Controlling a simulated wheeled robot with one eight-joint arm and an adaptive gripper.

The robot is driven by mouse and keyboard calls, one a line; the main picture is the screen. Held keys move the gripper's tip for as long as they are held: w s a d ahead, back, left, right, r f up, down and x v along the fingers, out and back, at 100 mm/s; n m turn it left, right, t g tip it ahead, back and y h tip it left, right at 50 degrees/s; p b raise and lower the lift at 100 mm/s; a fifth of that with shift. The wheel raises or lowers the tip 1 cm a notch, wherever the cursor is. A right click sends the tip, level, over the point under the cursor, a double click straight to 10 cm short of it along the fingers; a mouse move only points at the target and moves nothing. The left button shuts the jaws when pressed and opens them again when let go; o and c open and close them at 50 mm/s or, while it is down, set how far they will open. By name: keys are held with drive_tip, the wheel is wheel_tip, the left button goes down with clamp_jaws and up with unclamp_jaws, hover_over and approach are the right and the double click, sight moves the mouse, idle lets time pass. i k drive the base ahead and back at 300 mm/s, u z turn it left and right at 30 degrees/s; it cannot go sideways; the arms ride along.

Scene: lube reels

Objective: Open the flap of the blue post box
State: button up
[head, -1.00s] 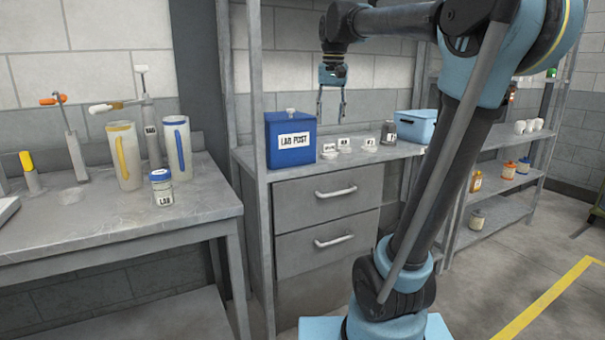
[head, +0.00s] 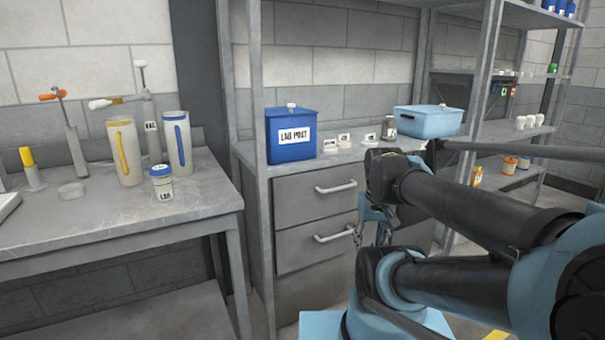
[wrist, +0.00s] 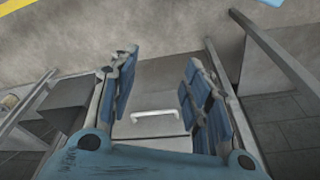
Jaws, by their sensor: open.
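The blue post box (head: 291,135), labelled LAB POST, stands on the left end of the grey bench top. A small white knob (head: 291,105) sits on its top, which looks shut. My gripper (head: 370,236) is low in front of the bench drawers, below and to the right of the box, and apart from it. In the wrist view my gripper's fingers (wrist: 160,95) are spread with nothing between them. A white drawer handle (wrist: 154,116) shows beyond the gap. The post box is not in the wrist view.
Small labelled items (head: 345,140) and a light blue bin (head: 429,121) stand right of the box. A shelf post (head: 258,120) rises just left of the box. The drawers have protruding handles (head: 336,187). A left bench (head: 110,225) holds jugs and a jar.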

sight(291, 110)
drive_tip(key=z, duration=0.35)
drive_tip(key=k, duration=1)
drive_tip(key=u, duration=0.65)
drive_tip(key=i, duration=1)
